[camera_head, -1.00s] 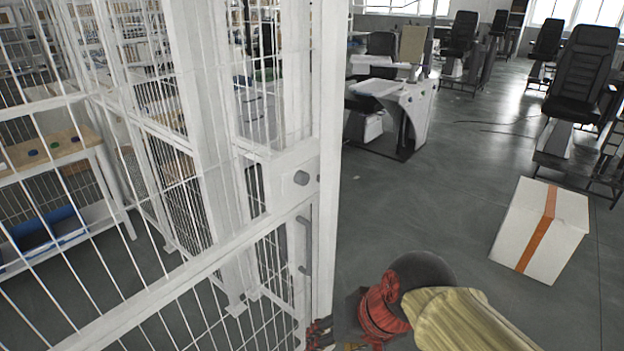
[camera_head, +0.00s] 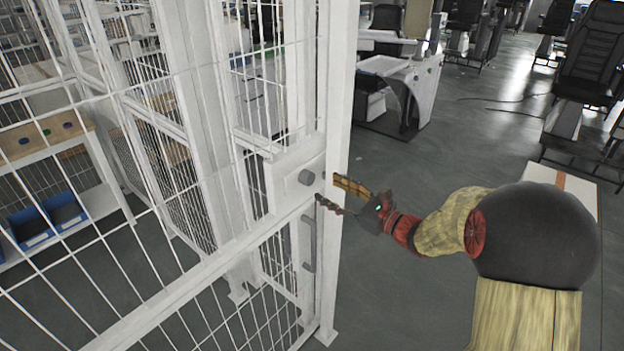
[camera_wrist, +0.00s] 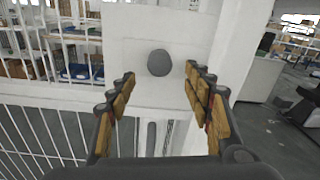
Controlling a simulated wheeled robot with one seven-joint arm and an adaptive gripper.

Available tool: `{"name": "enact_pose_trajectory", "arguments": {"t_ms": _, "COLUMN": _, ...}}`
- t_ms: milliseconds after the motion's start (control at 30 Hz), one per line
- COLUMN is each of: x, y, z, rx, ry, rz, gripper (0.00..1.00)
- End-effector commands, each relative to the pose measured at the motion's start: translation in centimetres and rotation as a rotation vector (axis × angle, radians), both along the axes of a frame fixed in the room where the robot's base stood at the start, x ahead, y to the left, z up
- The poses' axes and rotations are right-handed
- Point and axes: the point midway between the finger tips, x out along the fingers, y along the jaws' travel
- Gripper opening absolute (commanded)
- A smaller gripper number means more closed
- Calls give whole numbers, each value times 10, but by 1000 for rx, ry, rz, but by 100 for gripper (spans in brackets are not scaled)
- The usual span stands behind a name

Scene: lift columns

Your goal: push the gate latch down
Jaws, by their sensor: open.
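The gate latch is a white plate (camera_head: 286,186) with a round grey knob (camera_head: 306,177), on the white mesh gate (camera_head: 180,265) beside a white post. In the wrist view the knob (camera_wrist: 160,62) stands between and beyond my open fingertips. My gripper (camera_head: 335,192) is open and empty, level with the knob, just right of and close to it in the head view; it also shows in the wrist view (camera_wrist: 160,75). A gap to the knob is hard to judge. Grey handle bars (camera_head: 308,245) sit below the plate.
A white box with an orange stripe (camera_head: 590,190) is partly hidden behind my arm. A white workstation (camera_head: 405,85) and black chairs (camera_head: 590,50) stand farther back. Behind the mesh is a shelf with blue bins (camera_head: 45,220).

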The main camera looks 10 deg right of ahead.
Motion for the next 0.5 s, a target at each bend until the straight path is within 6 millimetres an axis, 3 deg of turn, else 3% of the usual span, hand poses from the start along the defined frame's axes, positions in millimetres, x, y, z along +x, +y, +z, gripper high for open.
{"name": "enact_pose_trajectory", "arguments": {"t_ms": 500, "x": 56, "y": 39, "z": -1, "rx": 0, "ry": -1, "rz": 1, "gripper": 51}}
